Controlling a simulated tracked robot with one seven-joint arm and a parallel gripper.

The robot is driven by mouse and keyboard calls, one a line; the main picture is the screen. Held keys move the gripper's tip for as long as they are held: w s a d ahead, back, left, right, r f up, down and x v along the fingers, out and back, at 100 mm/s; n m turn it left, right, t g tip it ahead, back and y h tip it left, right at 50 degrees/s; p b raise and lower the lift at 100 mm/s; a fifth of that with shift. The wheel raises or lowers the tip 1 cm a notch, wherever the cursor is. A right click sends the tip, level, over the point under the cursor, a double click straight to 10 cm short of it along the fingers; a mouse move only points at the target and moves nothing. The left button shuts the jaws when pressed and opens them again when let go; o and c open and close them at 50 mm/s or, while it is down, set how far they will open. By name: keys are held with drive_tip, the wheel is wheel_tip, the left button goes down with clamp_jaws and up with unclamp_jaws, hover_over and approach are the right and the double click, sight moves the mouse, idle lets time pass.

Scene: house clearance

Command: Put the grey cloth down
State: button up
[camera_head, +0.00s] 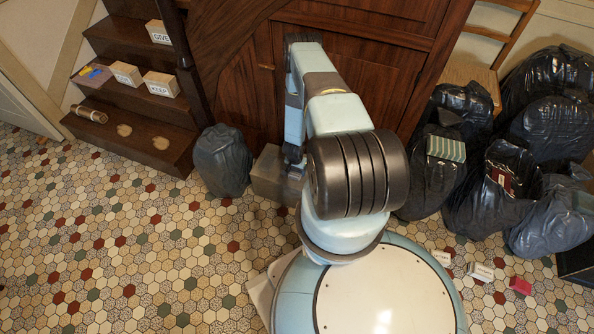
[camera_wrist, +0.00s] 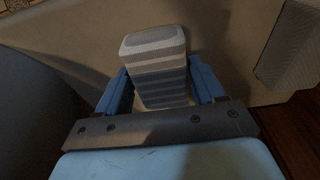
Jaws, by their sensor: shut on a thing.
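In the wrist view, my gripper (camera_wrist: 158,78) has its two blue fingers shut on a grey folded cloth (camera_wrist: 154,42). The cloth is block-shaped, with pale and darker blue-grey bands down its near side. It stands out past the fingertips, over or against a dull tan surface (camera_wrist: 225,45); I cannot tell whether it touches it. In the head view, my arm hides the fingers and the cloth. The arm reaches down beside a grey-brown box (camera_head: 268,176) on the floor by the wooden panelling.
A black bag (camera_head: 222,160) stands left of the box. Several more black bags (camera_head: 550,120) crowd the right, near a wooden chair (camera_head: 480,75). Dark stairs (camera_head: 130,125) at the left hold small labelled blocks (camera_head: 161,84). The tiled floor (camera_head: 110,240) at the left is clear.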

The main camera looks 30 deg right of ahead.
drive_tip(key=o, duration=1.4)
drive_tip(key=shift+f, duration=0.15)
drive_tip(key=shift+c, duration=0.2)
